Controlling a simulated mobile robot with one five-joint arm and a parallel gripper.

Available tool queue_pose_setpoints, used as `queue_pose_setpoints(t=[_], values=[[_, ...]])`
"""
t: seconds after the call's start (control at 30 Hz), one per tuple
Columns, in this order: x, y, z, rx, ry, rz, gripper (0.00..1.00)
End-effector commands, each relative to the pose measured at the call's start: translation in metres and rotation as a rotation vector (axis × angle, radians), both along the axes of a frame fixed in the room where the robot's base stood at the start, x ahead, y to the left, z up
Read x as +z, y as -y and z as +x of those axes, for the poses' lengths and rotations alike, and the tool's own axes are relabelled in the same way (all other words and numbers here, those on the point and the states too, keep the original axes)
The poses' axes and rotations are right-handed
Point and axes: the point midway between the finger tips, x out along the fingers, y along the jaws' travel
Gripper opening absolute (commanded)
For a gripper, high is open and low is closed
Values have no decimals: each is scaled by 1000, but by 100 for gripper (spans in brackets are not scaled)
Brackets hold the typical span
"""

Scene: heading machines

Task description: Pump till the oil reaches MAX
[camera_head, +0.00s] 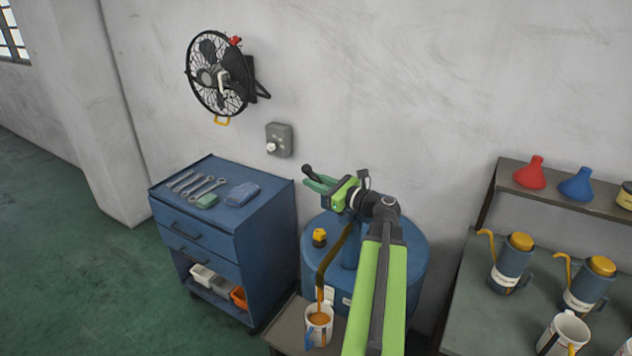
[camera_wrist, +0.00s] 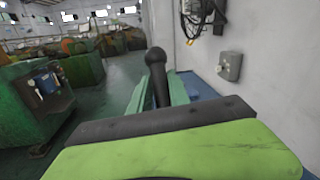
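The blue oil drum (camera_head: 414,262) stands against the wall, with a brown spout (camera_head: 328,262) curving down at its front. A thin amber stream runs from the spout into a white mug (camera_head: 319,334) with a blue handle. Amber oil (camera_head: 319,319) shows inside the mug; no MAX mark is readable. The black ball-topped pump handle (camera_head: 308,170) rises between the green fingers of my gripper (camera_head: 320,185). In the wrist view, the fingers (camera_wrist: 158,95) close on both sides of the handle (camera_wrist: 156,62). My arm hides part of the drum and pump.
A blue tool cabinet (camera_head: 200,236) with wrenches on top stands left of the drum. A bench (camera_head: 470,300) at right holds oil cans and a mug; a shelf above has funnels. A fan (camera_head: 220,76) and switch box (camera_head: 279,140) are on the wall. The left floor is clear.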

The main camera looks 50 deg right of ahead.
Motion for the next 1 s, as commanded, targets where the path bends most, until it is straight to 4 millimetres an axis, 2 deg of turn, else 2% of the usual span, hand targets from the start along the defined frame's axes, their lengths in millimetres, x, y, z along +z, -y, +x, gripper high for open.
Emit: queue_pose_setpoints(t=[0.03, 0.13, 1.0], values=[[0, 0, -1, 1, -1, 0, 11], [0, 1, -1, -1, -1, 0, 0], [-2, 3, -4, -4, -4, -2, 0]])
